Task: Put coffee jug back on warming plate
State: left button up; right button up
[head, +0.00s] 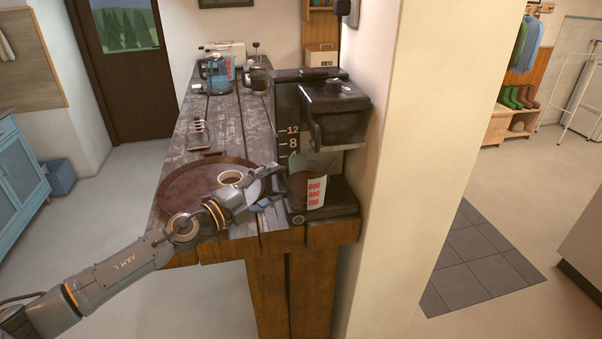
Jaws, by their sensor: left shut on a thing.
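The coffee jug (308,188) is glass with brown coffee in it and a white label with red numbers. It stands upright at the front of the black coffee maker (290,102), over the low base that carries the warming plate (340,200). Whether the jug touches the plate is hidden. My left gripper (277,185) reaches in from the left and is shut on the jug at its left side; its fingertips are small and partly hidden. My right gripper is not in view.
A round brown tray (180,190) with a white cup (230,178) lies left of the coffee maker. A toast rack (199,132), a blue kettle (215,75) and another jug (256,77) stand farther back on the wooden table (228,120). A cream pillar (415,120) closes the right side.

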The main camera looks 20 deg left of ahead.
aim_at(306, 165)
pick_arm(q)
jog(key=p+x, duration=0.1)
jog(key=x, duration=0.8)
jog(key=shift+w+d+r, duration=0.1)
jog(key=shift+d, duration=0.05)
jog(key=shift+w+f+b, duration=0.15)
jog(key=shift+f+b, duration=0.55)
jog(key=shift+f, duration=1.1)
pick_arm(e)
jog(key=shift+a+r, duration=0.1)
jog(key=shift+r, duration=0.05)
pick_arm(q)
jog(key=shift+f, duration=0.1)
jog(key=o, duration=1.3)
jog(key=shift+d+f, duration=0.1)
jog(key=shift+f, duration=0.05)
